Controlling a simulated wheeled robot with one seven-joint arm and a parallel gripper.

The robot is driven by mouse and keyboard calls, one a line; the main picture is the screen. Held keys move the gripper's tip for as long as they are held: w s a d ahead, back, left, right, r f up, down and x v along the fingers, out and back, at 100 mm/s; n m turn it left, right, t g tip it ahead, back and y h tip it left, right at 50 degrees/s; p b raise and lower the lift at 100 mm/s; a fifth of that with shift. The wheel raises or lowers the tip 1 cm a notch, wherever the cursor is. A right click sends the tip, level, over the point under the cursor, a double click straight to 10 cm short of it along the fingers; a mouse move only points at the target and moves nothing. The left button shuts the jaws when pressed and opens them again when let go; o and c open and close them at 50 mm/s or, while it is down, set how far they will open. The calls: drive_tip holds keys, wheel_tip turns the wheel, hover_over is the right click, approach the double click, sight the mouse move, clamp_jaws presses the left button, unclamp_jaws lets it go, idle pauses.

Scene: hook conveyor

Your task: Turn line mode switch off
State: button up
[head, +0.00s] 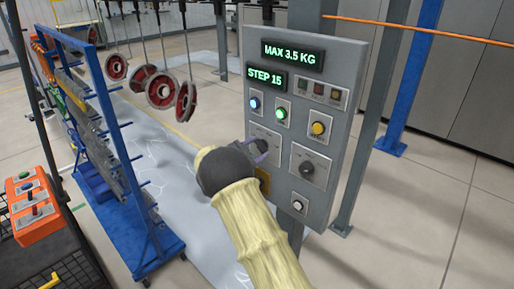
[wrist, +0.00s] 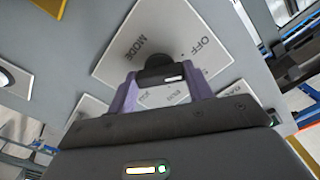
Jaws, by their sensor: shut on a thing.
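The line mode switch is a black knob (wrist: 155,60) on a pale plate (wrist: 200,38) in the wrist view. The plate carries the words "MODE" and "OFF", tilted in the picture. My gripper (wrist: 160,80) has purple fingers on either side of the knob and is shut on it. In the head view my gripper (head: 261,147) is at the left-hand plate on the grey control panel (head: 343,75). My gripper hides most of the knob there. I cannot tell exactly which way the pointer faces.
A second black knob (head: 307,169) is right of my gripper, below a yellow button (head: 318,128). Lit blue (head: 254,103) and green (head: 281,113) buttons are above. Red-rimmed wheels (head: 160,90) hang at left, near a blue rack (head: 115,150).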

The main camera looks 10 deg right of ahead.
drive_tip(key=n+p, duration=0.1)
drive_tip(key=n, duration=0.3)
idle(0.6)
drive_tip(key=o, duration=1)
drive_tip(key=shift+a, duration=0.1)
drive_tip(key=b+v, duration=0.5)
drive_tip(key=v, duration=1.2)
drive_tip(key=shift+s, duration=0.2)
